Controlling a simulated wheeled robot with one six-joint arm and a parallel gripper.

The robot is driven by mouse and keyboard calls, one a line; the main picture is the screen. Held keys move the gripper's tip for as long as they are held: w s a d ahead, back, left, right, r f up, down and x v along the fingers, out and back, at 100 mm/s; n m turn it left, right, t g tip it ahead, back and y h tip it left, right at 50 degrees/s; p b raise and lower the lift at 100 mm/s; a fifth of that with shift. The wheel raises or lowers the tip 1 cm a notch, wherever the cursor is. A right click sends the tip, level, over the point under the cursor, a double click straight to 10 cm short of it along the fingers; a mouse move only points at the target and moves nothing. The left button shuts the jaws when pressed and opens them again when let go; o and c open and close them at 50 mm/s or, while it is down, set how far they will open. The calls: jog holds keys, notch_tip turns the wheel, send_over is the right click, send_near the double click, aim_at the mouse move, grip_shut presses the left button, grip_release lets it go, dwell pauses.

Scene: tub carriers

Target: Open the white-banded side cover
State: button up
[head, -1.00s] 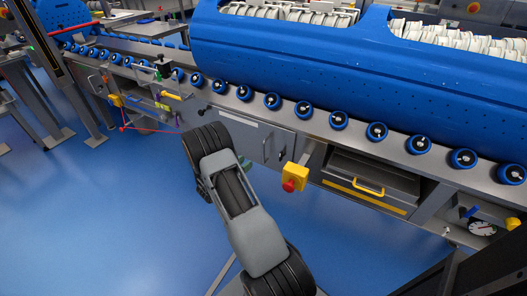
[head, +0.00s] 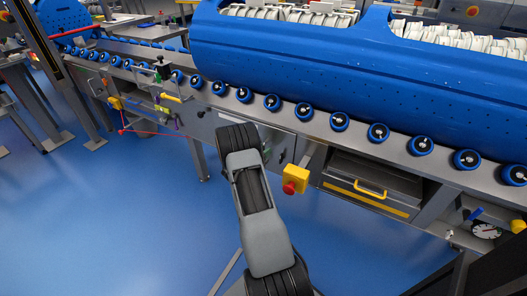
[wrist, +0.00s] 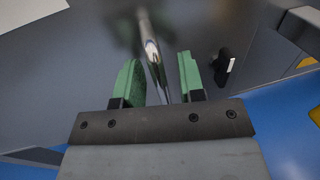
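The white-banded side cover (wrist: 75,62) is a grey panel below the roller conveyor, and it fills much of the wrist view. Its white band (wrist: 32,12) shows at the top left there, and a bit of the band (head: 226,117) shows in the head view. A shiny metal bar handle (wrist: 152,52) stands between the green fingers of my gripper (wrist: 161,78). The fingers are open, with a gap on both sides of the bar. A black latch (wrist: 223,67) with a white mark sits to the right. In the head view my arm hides much of the cover and my gripper.
A yellow box with a red button (head: 290,187) sticks out just right of my arm. A drawer with a yellow handle (head: 369,190) is farther right. A large blue tub carrier (head: 330,60) rests on the rollers above. The blue floor (head: 110,220) is clear at left.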

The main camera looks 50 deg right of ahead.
grip_shut()
jog(key=shift+s+a, duration=0.1)
dwell(0.5)
